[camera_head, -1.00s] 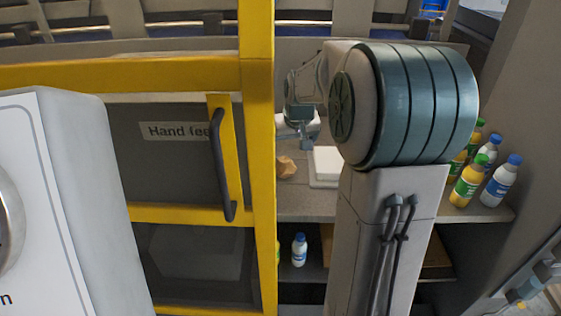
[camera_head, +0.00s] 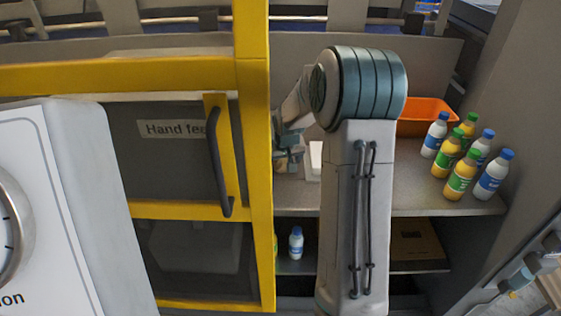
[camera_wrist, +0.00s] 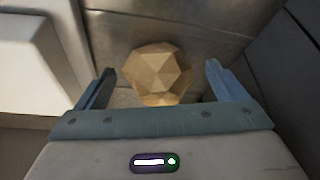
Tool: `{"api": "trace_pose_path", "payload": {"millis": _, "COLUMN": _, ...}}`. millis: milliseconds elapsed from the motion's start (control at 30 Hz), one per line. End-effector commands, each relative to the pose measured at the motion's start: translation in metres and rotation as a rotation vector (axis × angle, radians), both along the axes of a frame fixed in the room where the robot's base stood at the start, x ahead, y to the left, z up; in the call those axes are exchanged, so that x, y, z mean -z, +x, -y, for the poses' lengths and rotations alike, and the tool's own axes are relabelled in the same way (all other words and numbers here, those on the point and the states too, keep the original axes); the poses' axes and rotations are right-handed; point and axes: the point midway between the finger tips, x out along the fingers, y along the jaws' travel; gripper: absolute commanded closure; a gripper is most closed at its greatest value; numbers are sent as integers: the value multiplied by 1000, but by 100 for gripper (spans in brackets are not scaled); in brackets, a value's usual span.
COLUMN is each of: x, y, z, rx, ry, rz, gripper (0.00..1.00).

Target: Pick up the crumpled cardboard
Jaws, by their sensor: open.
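The crumpled cardboard is a tan, faceted lump (camera_wrist: 157,72) in the wrist view. It lies ahead of my gripper (camera_wrist: 160,85), roughly centred between the two open fingers. I cannot tell whether either finger touches it. In the head view, a small part of the cardboard (camera_head: 281,164) shows beside the yellow post, mostly hidden by my gripper (camera_head: 288,158) just above it.
A white block (camera_head: 314,160) stands right of the cardboard; in the wrist view it is at left (camera_wrist: 35,65). A yellow frame post (camera_head: 259,180) is close on the left. An orange bin (camera_head: 428,114) and several bottles (camera_head: 462,175) stand on the counter's right.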

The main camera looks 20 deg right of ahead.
Motion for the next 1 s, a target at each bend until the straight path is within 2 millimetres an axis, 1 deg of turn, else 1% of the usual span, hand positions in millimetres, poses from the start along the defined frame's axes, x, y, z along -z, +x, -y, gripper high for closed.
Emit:
{"api": "trace_pose_path", "payload": {"millis": 67, "x": 3, "y": 1, "z": 0, "rx": 0, "ry": 0, "rz": 0, "gripper": 9}}
{"api": "trace_pose_path", "payload": {"millis": 267, "x": 3, "y": 1, "z": 0, "rx": 0, "ry": 0, "rz": 1, "gripper": 9}}
{"api": "trace_pose_path", "payload": {"millis": 367, "x": 3, "y": 1, "z": 0, "rx": 0, "ry": 0, "rz": 1, "gripper": 34}}
{"api": "trace_pose_path", "payload": {"millis": 400, "x": 3, "y": 1, "z": 0, "rx": 0, "ry": 0, "rz": 1, "gripper": 45}}
{"api": "trace_pose_path", "payload": {"millis": 433, "x": 3, "y": 1, "z": 0, "rx": 0, "ry": 0, "rz": 1, "gripper": 53}}
{"api": "trace_pose_path", "payload": {"millis": 467, "x": 3, "y": 1, "z": 0, "rx": 0, "ry": 0, "rz": 1, "gripper": 56}}
{"api": "trace_pose_path", "payload": {"millis": 833, "x": 2, "y": 1, "z": 0, "rx": 0, "ry": 0, "rz": 1, "gripper": 56}}
{"api": "trace_pose_path", "payload": {"millis": 933, "x": -3, "y": 1, "z": 0, "rx": 0, "ry": -1, "rz": 2, "gripper": 56}}
{"api": "trace_pose_path", "payload": {"millis": 1000, "x": -9, "y": 2, "z": 0, "rx": 0, "ry": -1, "rz": 4, "gripper": 57}}
